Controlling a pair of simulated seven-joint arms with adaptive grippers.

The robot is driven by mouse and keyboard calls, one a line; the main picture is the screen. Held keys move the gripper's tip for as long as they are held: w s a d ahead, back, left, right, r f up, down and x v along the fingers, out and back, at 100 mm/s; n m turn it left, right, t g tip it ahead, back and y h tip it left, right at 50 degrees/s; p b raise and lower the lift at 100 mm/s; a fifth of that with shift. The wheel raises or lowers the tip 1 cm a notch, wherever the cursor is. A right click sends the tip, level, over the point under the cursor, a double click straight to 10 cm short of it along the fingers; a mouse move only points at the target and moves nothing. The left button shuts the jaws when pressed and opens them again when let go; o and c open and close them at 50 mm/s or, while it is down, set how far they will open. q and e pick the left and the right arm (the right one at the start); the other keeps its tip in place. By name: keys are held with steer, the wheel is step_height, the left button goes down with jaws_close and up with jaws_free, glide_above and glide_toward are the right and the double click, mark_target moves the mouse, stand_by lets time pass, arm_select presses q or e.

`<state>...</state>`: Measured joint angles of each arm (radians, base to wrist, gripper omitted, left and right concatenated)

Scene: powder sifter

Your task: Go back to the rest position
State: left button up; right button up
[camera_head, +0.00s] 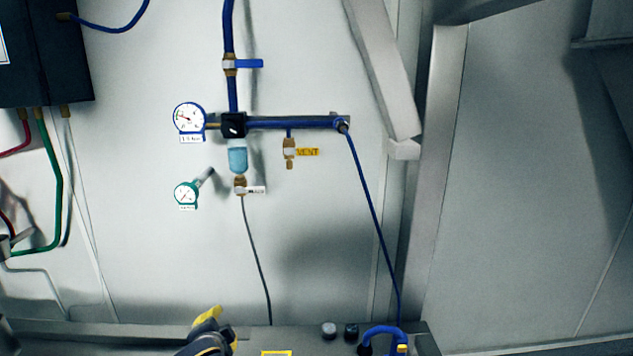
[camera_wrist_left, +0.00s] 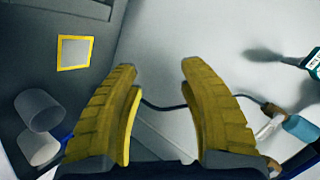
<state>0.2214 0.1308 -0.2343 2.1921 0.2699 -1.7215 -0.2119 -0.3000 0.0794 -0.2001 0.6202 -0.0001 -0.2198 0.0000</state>
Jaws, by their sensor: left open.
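My left gripper (camera_head: 216,326) shows at the bottom edge of the head view, with yellow fingers and a dark body partly cut off by the frame. In the left wrist view my left gripper (camera_wrist_left: 158,70) has its two yellow fingers spread apart with nothing between them. Behind the gap are a pale wall and a thin dark cable. My right gripper is in neither view.
Blue pipework (camera_head: 285,123) with a blue-rimmed gauge (camera_head: 189,118), a green-rimmed gauge (camera_head: 187,192) and a yellow-tagged vent valve (camera_head: 290,150) is on the pale wall. A dark ledge holds a yellow-framed square (camera_wrist_left: 75,52), two round knobs (camera_head: 329,329) and a blue hose (camera_head: 384,331).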

arm_select(q)
steer(key=s+a+f+n+g+y, duration=0.1)
steer(key=s+a+f, duration=0.3)
steer(key=s, duration=0.7)
steer(key=s+a+f+n+g, duration=0.1)
steer(key=s+f+g, duration=0.1)
steer(key=s+f, duration=0.7)
steer(key=s+a+f+n+g+y, duration=0.1)
steer(key=s+a+f+n, duration=0.15)
steer(key=s, duration=0.95)
steer(key=s+d+f+g+h, duration=0.1)
steer(key=d+f+g, duration=0.15)
steer(key=f, duration=1.35)
steer(key=s+d+f+g+h, duration=0.1)
steer(key=s+d+f+h, duration=0.15)
steer(key=f, duration=1.25)
steer(key=s+f+n+g, duration=0.2)
steer(key=s+f, duration=1.9)
steer(key=shift+d+f+g+h, duration=0.2)
steer(key=shift+d+g+h, duration=0.15)
steer(key=shift+h, duration=0.1)
steer(key=shift+n, duration=0.25)
